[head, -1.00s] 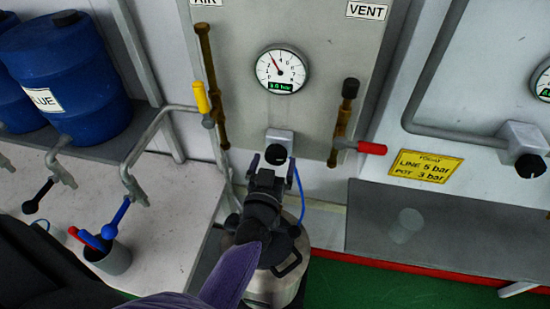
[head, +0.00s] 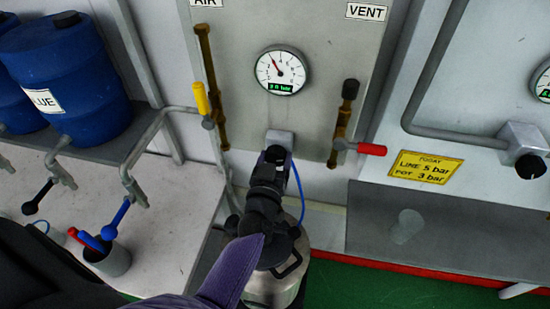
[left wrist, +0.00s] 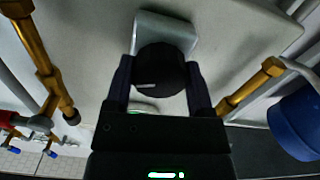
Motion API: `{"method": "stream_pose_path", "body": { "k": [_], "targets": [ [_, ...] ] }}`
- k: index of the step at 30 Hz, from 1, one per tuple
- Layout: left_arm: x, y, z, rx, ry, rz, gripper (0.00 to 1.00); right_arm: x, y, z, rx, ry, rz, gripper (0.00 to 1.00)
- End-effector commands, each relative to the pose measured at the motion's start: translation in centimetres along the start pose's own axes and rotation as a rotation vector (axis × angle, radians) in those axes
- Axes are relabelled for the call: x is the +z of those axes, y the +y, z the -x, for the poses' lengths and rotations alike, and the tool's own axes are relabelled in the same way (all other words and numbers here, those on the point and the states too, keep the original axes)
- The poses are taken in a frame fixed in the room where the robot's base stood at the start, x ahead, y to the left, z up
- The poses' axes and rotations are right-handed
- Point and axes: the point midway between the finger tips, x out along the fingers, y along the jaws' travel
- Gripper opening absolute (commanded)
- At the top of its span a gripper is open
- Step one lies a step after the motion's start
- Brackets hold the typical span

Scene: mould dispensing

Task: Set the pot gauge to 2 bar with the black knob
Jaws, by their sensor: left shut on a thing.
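The pot gauge (head: 282,70) is a round white dial on the grey panel. Its needle points up and left, and its green display seems to read about 3.0 bar. Below it, the black knob (left wrist: 160,70) sits on a grey block (head: 279,139). My left gripper (head: 274,156) reaches up to the knob and mostly hides it in the head view. In the left wrist view its two fingers stand on either side of the knob, shut on it. A pale mark shows on the knob's face. My right gripper is not in view.
A yellow-handled valve (head: 202,98) is left of the knob and a red-handled valve (head: 371,149) right. A yellow sign (head: 425,166) reads LINE 5 bar, POT 3 bar. A second black knob (head: 529,166) is far right. A metal pot (head: 270,289) stands below my gripper.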

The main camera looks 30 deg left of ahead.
Motion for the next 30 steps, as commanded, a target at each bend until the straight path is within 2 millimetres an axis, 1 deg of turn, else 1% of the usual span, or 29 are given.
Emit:
{"method": "stream_pose_path", "body": {
  "k": [3, 7, 10, 16, 17, 18, 21, 27, 30],
  "targets": [
    [-0.11, 0.06, 0.01, 0.0, -0.002, 0.175, 0.1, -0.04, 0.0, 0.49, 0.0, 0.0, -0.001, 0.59],
    [-0.02, 0.08, 0.02, 0.0, -0.002, 0.328, 0.1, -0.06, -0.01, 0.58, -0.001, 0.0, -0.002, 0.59],
    [0.01, 0.09, 0.02, 0.0, -0.002, 0.368, 0.1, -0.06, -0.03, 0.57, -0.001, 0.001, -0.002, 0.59],
    [0.03, 0.08, 0.02, 0.001, -0.001, 0.367, 0.1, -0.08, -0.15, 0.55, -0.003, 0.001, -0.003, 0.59],
    [0.03, 0.08, 0.02, 0.001, -0.001, 0.366, 0.71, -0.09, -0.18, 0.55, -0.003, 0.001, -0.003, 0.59],
    [0.02, 0.08, 0.02, 0.001, -0.001, 0.366, 0.8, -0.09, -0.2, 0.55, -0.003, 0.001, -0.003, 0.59],
    [0.02, 0.08, 0.02, 0.001, -0.001, 0.366, 1.0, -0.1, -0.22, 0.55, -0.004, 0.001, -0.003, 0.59],
    [0.0, 0.08, 0.03, 0.0, -0.001, 0.365, 1.0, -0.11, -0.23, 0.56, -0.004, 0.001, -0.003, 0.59],
    [-0.01, 0.09, 0.68, 0.001, -0.001, 0.365, 1.0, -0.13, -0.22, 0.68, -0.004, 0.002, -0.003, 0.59]
  ]
}}
